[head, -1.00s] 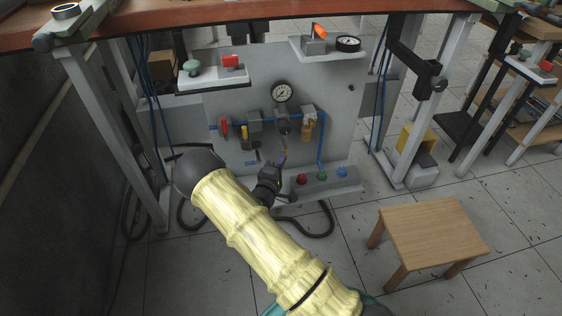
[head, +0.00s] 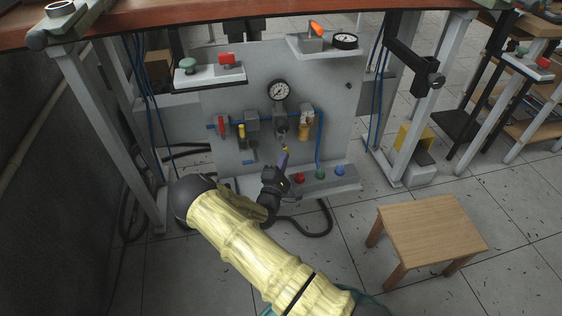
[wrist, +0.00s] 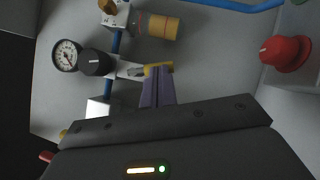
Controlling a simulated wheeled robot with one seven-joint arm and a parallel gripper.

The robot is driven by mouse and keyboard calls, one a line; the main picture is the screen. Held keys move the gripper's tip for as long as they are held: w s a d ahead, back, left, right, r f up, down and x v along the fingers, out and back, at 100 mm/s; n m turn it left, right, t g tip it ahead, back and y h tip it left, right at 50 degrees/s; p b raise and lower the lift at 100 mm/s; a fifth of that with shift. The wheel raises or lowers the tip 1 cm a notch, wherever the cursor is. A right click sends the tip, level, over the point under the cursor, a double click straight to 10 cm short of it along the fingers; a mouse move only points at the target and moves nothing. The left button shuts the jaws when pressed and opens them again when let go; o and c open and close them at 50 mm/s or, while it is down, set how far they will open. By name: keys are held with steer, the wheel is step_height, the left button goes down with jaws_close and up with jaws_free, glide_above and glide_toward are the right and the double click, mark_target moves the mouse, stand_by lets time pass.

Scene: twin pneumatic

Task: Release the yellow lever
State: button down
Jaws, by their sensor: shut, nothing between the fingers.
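A small yellow lever (head: 284,149) sticks out below the middle block of the grey panel, under the gauge. In the wrist view the yellow lever (wrist: 158,69) shows as a yellow end on a short silver arm beside a black knob. My gripper (head: 284,155) has purple fingers, shut and empty, with their tips right at the lever. In the wrist view my gripper (wrist: 157,82) lies just below the yellow end; I cannot tell whether they touch. A second yellow part (head: 241,131) hangs at the panel's left, beside a red handle (head: 223,125).
A pressure gauge (head: 279,90) sits above. A yellow-bodied cylinder (head: 305,131) is right of the lever. Red (head: 299,177), green (head: 320,174) and blue (head: 340,171) knobs stand on the ledge below. A wooden stool (head: 430,228) stands at the right.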

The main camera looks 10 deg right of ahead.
steer(key=n+t, duration=0.1)
steer(key=n, duration=0.1)
steer(key=d+n+t+y+b, duration=0.1)
steer(key=n, duration=0.2)
steer(key=d+n+t+y+b, duration=0.1)
steer(key=n+t, duration=0.1)
steer(key=shift+d+r, duration=0.1)
steer(key=shift+r, duration=0.05)
steer(key=p+v, duration=0.2)
steer(key=v, duration=1.2)
steer(key=shift+a, duration=0.25)
steer(key=shift+w+d+r, duration=0.1)
steer(key=shift+w, duration=0.05)
